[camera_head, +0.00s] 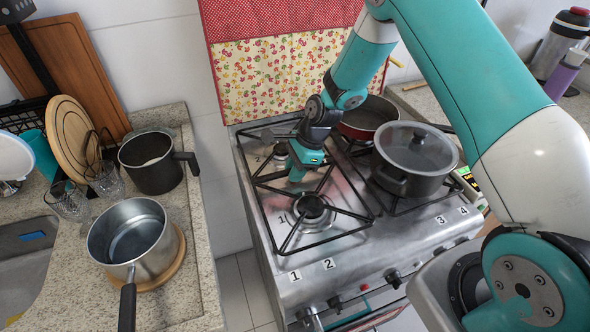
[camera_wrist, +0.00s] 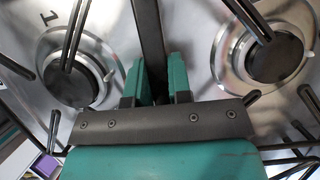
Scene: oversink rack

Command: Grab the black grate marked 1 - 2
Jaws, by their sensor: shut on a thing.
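The black grate (camera_head: 345,212) lies over the two left burners of the stove, behind the labels 1 (camera_head: 295,275) and 2 (camera_head: 328,263). My gripper (camera_head: 297,178) reaches down to its middle, between the front and back burners. In the wrist view my gripper (camera_wrist: 156,78) has its two teal fingers on either side of a black grate bar (camera_wrist: 150,40), shut on it. The grate looks level and seated on the stove; any small gap beneath is not visible. The fingertips are partly hidden in the head view.
A grey lidded pot (camera_head: 413,160) and a dark red pan (camera_head: 368,115) stand on the right burners, close to my arm. A steel saucepan (camera_head: 130,235) and a black pot (camera_head: 152,163) stand on the left counter. A patterned cloth (camera_head: 280,75) hangs behind the stove.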

